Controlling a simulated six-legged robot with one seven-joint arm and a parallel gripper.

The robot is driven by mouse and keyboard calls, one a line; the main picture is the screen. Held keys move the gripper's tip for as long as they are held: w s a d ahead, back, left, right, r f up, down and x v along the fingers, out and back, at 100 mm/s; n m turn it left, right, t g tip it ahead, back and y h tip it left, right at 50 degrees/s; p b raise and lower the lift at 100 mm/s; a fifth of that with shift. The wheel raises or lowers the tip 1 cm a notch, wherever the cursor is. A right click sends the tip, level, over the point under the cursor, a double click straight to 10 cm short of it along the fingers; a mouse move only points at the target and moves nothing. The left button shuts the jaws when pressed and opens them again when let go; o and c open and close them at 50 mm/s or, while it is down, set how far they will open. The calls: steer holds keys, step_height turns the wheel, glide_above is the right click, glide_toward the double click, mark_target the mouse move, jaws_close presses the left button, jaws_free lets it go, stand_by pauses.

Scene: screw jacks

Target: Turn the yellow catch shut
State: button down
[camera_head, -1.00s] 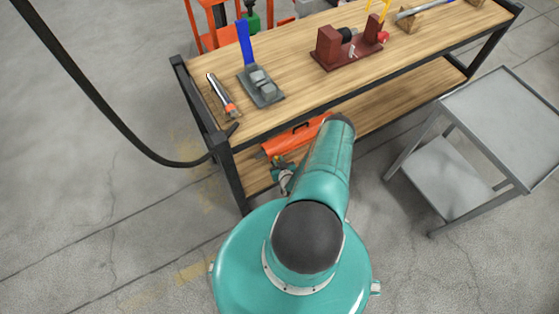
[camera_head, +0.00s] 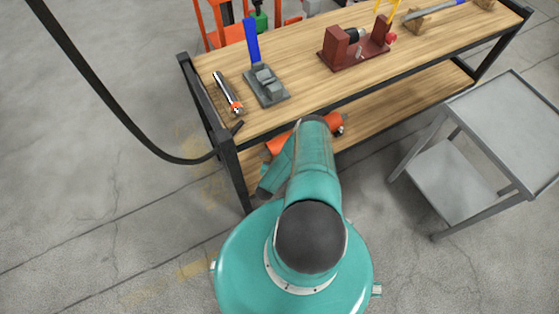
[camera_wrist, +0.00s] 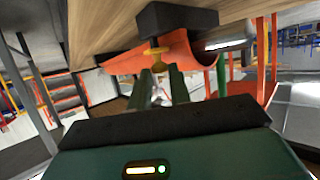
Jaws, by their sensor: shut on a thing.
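The yellow catch (camera_wrist: 156,55) shows in the wrist view as a small yellow piece below a black block (camera_wrist: 176,19), in front of an orange curved body (camera_wrist: 125,62). My gripper (camera_wrist: 159,72) has its two green fingers on either side of the catch's lower end, shut on it. The fingers hide part of the catch, so its exact angle is hard to tell. In the head view the orange body (camera_head: 280,146) shows partly under the bench top, behind my teal arm. The catch and my fingertips cannot be made out there.
The wooden bench (camera_head: 310,83) carries a grey device with a blue lever (camera_head: 252,42), a torch-like tool (camera_head: 228,92) and a dark red fixture (camera_head: 355,57). A black bench leg (camera_head: 229,165) stands left of my arm. A grey cart (camera_head: 511,120) stands at right.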

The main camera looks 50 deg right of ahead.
stand_by(0.3)
steer(key=c, duration=1.3)
jaws_free()
steer(key=shift+c, duration=0.2)
steer(key=v, duration=1.3)
steer(key=shift+a, duration=0.35)
steer(key=shift+s+a+r, duration=0.1)
steer(key=shift+s, duration=0.05)
